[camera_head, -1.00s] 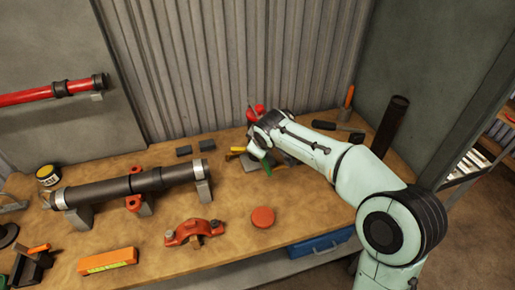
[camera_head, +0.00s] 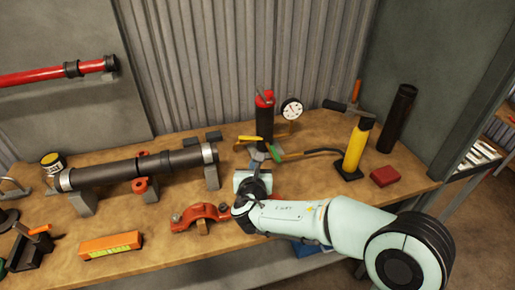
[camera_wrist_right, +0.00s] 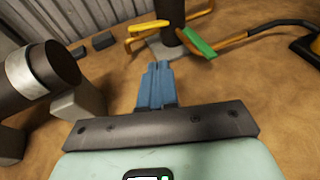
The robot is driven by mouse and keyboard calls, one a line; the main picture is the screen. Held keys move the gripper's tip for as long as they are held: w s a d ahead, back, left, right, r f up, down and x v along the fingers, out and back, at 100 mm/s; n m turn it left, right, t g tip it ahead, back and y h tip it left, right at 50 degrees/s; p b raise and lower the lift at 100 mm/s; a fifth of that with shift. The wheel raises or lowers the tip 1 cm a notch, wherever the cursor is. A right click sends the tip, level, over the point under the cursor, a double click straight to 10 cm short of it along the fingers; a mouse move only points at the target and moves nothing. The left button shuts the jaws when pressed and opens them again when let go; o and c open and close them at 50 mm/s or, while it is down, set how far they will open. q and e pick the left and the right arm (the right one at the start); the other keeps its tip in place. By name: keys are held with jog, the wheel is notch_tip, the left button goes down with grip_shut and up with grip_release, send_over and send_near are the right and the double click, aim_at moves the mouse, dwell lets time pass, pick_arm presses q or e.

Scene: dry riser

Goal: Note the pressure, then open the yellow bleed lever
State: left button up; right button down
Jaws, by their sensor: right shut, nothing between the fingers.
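The yellow bleed lever (camera_head: 248,138) sits low on the left of the dark red-topped riser cylinder (camera_head: 264,118) and also shows in the right wrist view (camera_wrist_right: 148,27). A green lever (camera_wrist_right: 198,42) is on the other side. The round white pressure gauge (camera_head: 291,109) stands right of the cylinder; its reading is too small to make out. My right gripper (camera_head: 258,158) is just in front of the levers, apart from the yellow one; its blue fingers (camera_wrist_right: 158,72) are together and empty. My left gripper is out of view.
A yellow hand pump (camera_head: 357,146) with a hose and a red block (camera_head: 385,176) stand to the right. A dark pipe on supports (camera_head: 110,173) is at the left. An orange-red clamp (camera_head: 200,216) lies close to my right wrist.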

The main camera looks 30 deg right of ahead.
aim_at(258, 140)
jog(key=x, duration=0.4)
jog(key=p+x, duration=0.1)
jog(key=x, duration=0.3)
jog(key=r+x, duration=0.1)
jog(key=x, duration=0.4)
jog(key=shift+w+d+p, duration=0.2)
jog(key=shift+p, duration=0.15)
jog(key=shift+w+d+f+b, duration=0.15)
jog(key=shift+d+b, duration=0.1)
jog(key=shift+b, duration=0.25)
